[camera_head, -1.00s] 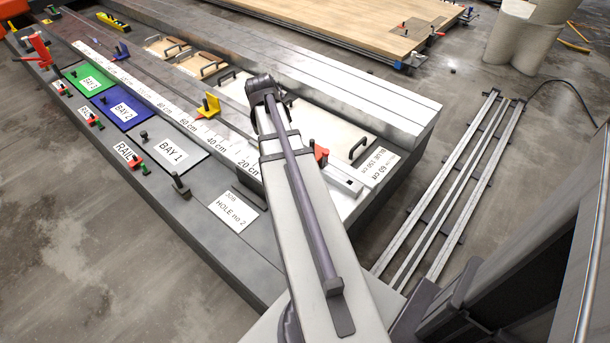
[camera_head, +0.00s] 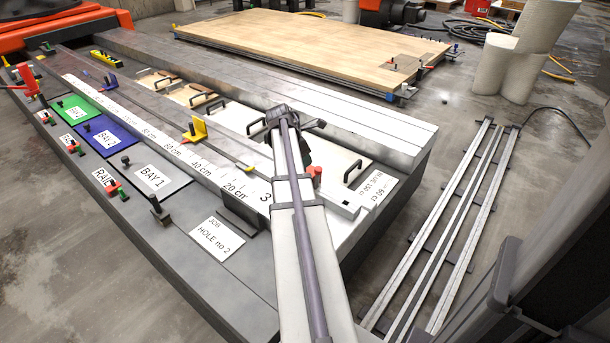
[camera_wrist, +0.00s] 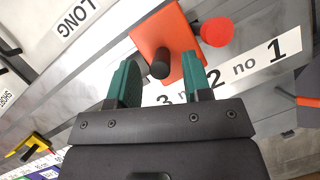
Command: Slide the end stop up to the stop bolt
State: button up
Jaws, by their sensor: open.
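An orange block, apparently the end stop (camera_wrist: 158,28), lies on the grey steel in the wrist view. A short black peg (camera_wrist: 160,69) rises from it. A red round head (camera_wrist: 217,32), possibly the stop bolt, is just right of the block; I cannot tell whether they touch. A red knob also shows beside my arm in the head view (camera_head: 316,171). My gripper (camera_wrist: 160,66) is open, its green fingers on either side of the peg.
A number strip (camera_wrist: 258,63) runs beside the block. A yellow stop (camera_head: 195,130) sits by the cm scale (camera_head: 150,134). Bay plates (camera_head: 150,178) and short upright pins (camera_head: 158,208) line the near side. Handled panels (camera_head: 240,118) lie along the far side.

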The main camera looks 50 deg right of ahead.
jog(key=b+x, duration=0.1)
jog(key=x, duration=0.2)
jog(key=shift+f+b, duration=0.3)
jog(key=shift+b, duration=0.05)
jog(key=shift+r, duration=0.1)
